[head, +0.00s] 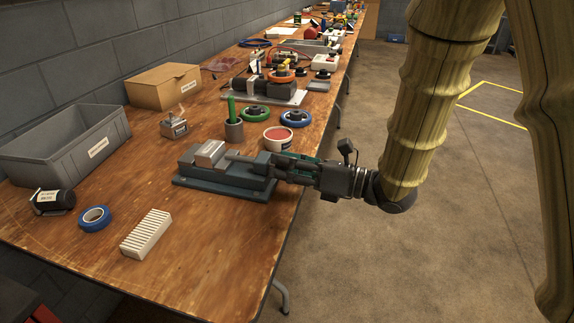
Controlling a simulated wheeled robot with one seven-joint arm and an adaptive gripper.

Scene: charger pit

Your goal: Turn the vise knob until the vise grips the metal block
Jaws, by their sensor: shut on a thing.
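The dark grey vise (222,179) sits near the front edge of the wooden workbench. A light metal block (210,153) rests in it, toward the left end. From this angle I cannot tell whether the jaw touches the block. My gripper (285,170) comes in from the right at the vise's right end, roughly level with the screw. It is shut at the place of the knob, and its fingers hide the knob.
A grey bin (70,140), a cardboard box (162,86) and a red-topped tub (277,138) stand behind the vise. Blue tape (94,218) and a white ribbed block (146,234) lie to the left. The bench front between is clear.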

